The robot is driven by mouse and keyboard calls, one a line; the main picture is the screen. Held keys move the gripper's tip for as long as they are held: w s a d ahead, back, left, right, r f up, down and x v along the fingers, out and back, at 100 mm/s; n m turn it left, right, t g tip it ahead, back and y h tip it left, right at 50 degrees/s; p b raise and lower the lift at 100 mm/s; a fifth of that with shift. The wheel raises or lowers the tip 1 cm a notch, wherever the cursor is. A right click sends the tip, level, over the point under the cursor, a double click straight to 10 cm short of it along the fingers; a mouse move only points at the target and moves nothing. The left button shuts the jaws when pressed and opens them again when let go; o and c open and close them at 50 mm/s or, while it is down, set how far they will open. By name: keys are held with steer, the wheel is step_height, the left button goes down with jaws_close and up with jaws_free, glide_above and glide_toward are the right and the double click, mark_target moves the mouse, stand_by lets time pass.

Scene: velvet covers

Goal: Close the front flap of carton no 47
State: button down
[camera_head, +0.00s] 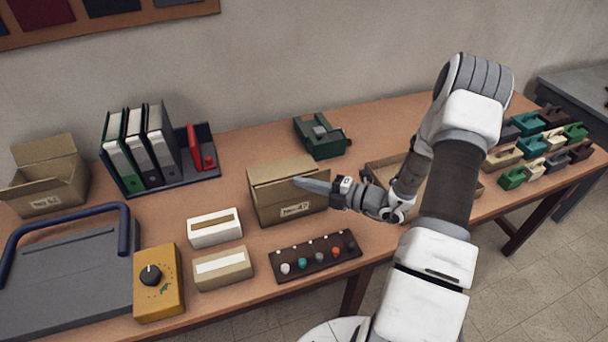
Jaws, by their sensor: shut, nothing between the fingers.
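Carton no 47 (278,207) is a brown cardboard box near the middle of the table, with a "No 47" label on its front. Its top is mostly covered by cardboard flaps, and I cannot tell exactly how the front flap lies. My gripper (299,183) is shut and empty. It reaches in from the right, with its fingertips at the top of the carton near the front edge. The gripper and wrist hide the carton's right top corner. I cannot tell whether the fingers touch the cardboard.
Another carton (46,192) stands open at the far left. Two small boxes (214,228) (223,268) sit left of carton 47, and a dark board with knobs (315,262) lies in front. A green tape dispenser (321,139) stands behind. A shallow tray (381,170) is partly behind my arm.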

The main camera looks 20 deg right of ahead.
steer(key=w+m+g+p, duration=0.1)
steer(key=p, duration=0.1)
steer(key=w+r+m+g+h+p, duration=0.1)
steer(key=p, duration=0.2)
steer(key=shift+w+r, duration=0.15)
steer(key=shift+m+g, duration=0.4)
steer(key=shift+w+f, duration=0.45)
steer(key=shift+w, duration=0.4)
steer(key=shift+w+f, duration=0.45)
steer(key=shift+w, duration=0.45)
steer(key=shift+w+f, duration=0.45)
steer(key=shift+w, duration=0.4)
steer(key=shift+w+f+b, duration=0.5)
steer(key=shift+w+f, duration=0.55)
steer(key=shift+f, duration=0.15)
